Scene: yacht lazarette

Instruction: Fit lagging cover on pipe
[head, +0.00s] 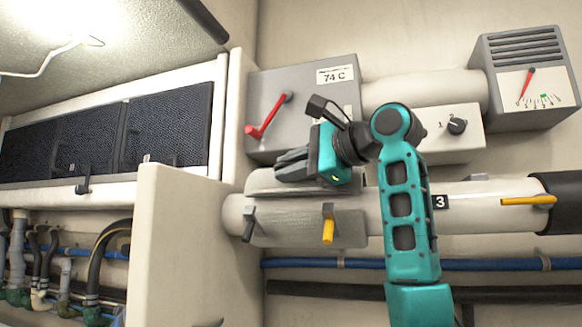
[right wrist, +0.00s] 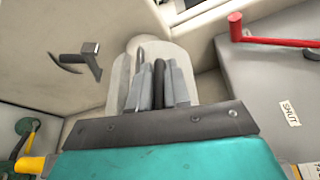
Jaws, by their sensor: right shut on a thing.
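The pale pipe (head: 400,203) runs level along the wall, from the cream bulkhead on the left to a black sleeve on the right. The grey lagging cover (head: 290,228) lies along the pipe's left part; I cannot tell whether it is fully seated. A grey latch (head: 249,224) and a yellow-tipped latch (head: 328,229) show on its front. My right gripper (head: 284,166) is above the cover, shut on a dark upright part of it (right wrist: 158,82). The fingers hide part of the cover's top. My left gripper is not in view.
Close above are a grey box (head: 310,75) with a red lever (head: 268,117) and a white box with a knob (head: 457,126). A gauge (head: 530,80) is at upper right. The bulkhead (head: 175,240) stands close left. A blue hose (head: 450,264) runs below.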

